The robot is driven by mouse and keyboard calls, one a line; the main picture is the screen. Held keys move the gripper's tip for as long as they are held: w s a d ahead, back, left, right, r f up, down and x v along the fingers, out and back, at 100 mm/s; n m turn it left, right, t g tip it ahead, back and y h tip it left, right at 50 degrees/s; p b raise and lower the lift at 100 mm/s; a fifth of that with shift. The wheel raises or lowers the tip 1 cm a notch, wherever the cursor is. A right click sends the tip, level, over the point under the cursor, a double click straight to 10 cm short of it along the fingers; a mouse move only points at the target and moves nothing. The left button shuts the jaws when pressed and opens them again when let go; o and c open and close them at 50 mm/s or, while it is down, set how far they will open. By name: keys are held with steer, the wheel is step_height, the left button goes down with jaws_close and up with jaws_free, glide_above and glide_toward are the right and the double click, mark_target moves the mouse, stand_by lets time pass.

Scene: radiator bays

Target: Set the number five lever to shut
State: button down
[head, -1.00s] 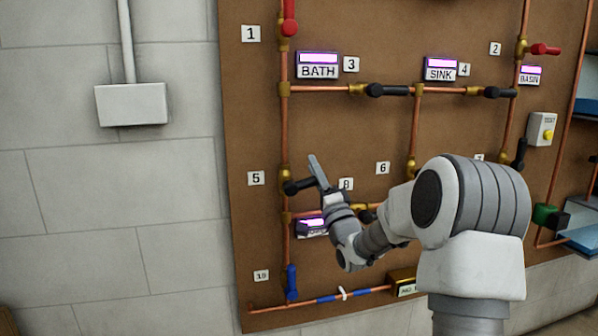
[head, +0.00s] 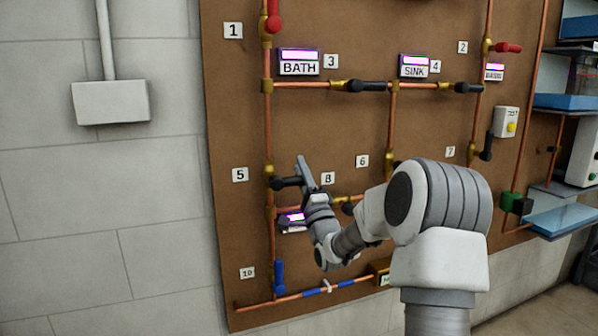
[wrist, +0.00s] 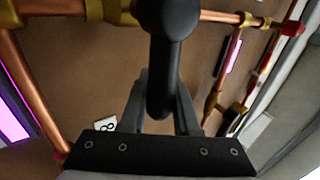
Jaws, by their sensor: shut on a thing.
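The number five valve (head: 269,171) is brass, on the left vertical copper pipe, beside the label 5 (head: 240,174). Its black lever (head: 284,183) points right from the valve, roughly level and across the pipe. My gripper (head: 302,172) is at the lever's outer end and shut on it. In the wrist view the black lever (wrist: 168,30) runs down between the two fingers of my gripper (wrist: 163,95), with brass fittings and copper pipe behind it. The lever's tip is partly hidden by my gripper in the head view.
Lever three (head: 367,86) lies along its horizontal pipe above. A blue lever (head: 279,276) by label 10 is below. A BATH sign (head: 300,62) and a SINK sign (head: 414,67) are lit purple. A grey wall box (head: 110,102) is left of the brown board (head: 228,140).

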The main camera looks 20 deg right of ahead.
steer(key=shift+f, duration=0.1)
steer(key=c, duration=0.7)
jaws_free()
steer(key=shift+o, duration=0.2)
steer(key=shift+s, duration=0.1)
steer(key=p+v, duration=0.1)
steer(key=v, duration=1.6)
steer(key=shift+a, duration=0.15)
